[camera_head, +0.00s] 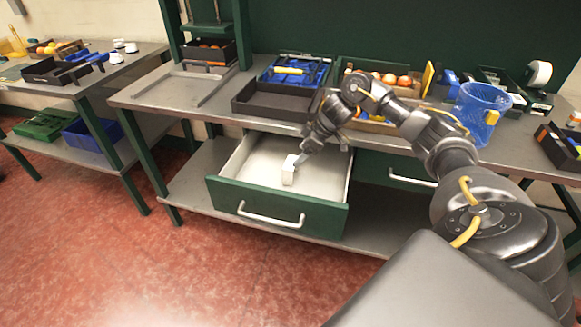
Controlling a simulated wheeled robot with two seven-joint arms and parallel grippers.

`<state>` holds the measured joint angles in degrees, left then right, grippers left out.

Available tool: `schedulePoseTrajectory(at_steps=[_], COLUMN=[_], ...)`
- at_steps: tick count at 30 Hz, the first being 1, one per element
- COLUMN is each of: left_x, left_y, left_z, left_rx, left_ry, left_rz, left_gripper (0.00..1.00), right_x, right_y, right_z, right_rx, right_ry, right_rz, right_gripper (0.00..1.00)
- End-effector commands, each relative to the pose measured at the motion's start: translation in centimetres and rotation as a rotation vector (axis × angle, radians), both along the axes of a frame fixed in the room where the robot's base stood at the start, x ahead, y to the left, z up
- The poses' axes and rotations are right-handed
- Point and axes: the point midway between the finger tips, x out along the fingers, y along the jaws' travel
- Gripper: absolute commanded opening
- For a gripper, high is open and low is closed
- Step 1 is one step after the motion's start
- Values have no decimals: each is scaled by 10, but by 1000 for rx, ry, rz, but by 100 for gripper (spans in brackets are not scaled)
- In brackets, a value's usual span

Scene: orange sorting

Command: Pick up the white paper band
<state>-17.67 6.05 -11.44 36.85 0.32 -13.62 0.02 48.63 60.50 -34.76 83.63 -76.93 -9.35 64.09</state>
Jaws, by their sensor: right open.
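A small white piece (288,176), which looks like the white paper band, sits in the open drawer (275,214) under the workbench, near the drawer's middle. My right gripper (299,161) reaches down into the drawer from the right. Its open fingertips are at the upper right of the white piece. I cannot tell whether they touch it, and the fingers are small in this view. My left gripper is not in view.
The drawer's side walls and green front surround my right gripper. Above it, the bench edge (240,117) holds a black tray (270,101) and a crate of oranges. A blue basket (481,112) stands at the right, close to my right arm.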

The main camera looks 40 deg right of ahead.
Motion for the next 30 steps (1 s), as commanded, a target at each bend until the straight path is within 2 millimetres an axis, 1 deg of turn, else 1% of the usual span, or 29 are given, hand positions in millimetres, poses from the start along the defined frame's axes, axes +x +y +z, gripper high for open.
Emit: schedulePoseTrajectory(at_steps=[7, 12, 15, 18, 25, 26, 30], left_x=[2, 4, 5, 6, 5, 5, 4], left_y=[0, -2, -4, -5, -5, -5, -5], left_z=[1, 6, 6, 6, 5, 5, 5], left_rx=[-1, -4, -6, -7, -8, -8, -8], left_ry=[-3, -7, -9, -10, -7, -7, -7], left_rz=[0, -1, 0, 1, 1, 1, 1], left_gripper=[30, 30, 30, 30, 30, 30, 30], right_x=[4, 16, 22, 25, 26, 26, 26], right_y=[4, 14, 18, 20, 20, 20, 20], right_z=[-7, -26, -38, -44, -46, -45, -45], right_rx=[2, 2, 2, 1, 0, 0, 0], right_ry=[2, 4, 3, 1, 0, 0, 0], right_rz=[-1, -1, -2, 0, 0, 0, 0], right_gripper=[75, 75, 75, 75, 75, 74, 56])
